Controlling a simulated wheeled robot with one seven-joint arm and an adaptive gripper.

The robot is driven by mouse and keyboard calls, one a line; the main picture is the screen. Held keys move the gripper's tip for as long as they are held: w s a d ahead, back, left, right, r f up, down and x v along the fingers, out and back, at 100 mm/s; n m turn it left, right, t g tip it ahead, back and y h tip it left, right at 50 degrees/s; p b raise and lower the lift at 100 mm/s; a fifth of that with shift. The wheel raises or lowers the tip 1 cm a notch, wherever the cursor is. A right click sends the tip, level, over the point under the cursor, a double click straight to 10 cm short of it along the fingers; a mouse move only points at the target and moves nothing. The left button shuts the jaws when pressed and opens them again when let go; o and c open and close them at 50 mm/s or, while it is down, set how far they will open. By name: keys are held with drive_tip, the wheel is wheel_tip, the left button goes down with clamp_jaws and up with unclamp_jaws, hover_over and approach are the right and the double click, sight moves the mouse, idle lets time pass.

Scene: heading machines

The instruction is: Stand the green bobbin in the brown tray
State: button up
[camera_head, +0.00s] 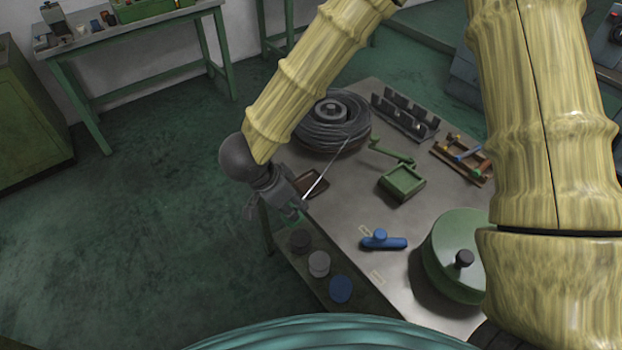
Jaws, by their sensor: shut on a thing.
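My gripper (274,200) hangs at the left edge of the metal table, at the near left side of the brown tray (316,181).
A wire coil (333,127) with a pale loose end lies behind the tray. A green box (402,184), a dark slotted rack (405,115), a wooden rack (463,158), a blue tool (383,241) and a large green lidded pot (455,252) occupy the table. Several round items sit on the lower shelf.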

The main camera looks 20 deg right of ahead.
drive_tip(key=shift+w+d+r, duration=0.15)
drive_tip(key=shift+w+d, duration=0.05)
drive_tip(key=shift+d, duration=0.05)
drive_tip(key=w+d+p, duration=0.1)
drive_tip(key=w+d, duration=0.2)
drive_tip(key=w, duration=0.1)
drive_tip(key=w+d+f+p, duration=0.1)
drive_tip(key=w+d+p, duration=0.1)
drive_tip(key=w, duration=0.2)
drive_tip(key=w+d+p, duration=0.2)
drive_tip(key=w+d, duration=0.1)
drive_tip(key=w, duration=0.1)
drive_tip(key=shift+w+d+f, duration=0.25)
drive_tip(key=shift+d+f, duration=0.05)
drive_tip(key=shift+f, duration=0.1)
drive_tip(key=shift+f+p, duration=0.9)
drive_tip(key=shift+f, duration=0.75)
drive_tip(key=shift+f, duration=0.15)
drive_tip(key=o, duration=1)
drive_tip(key=shift+o, duration=0.2)
drive_tip(key=b+v, duration=0.3)
drive_tip(key=v, duration=0.9)
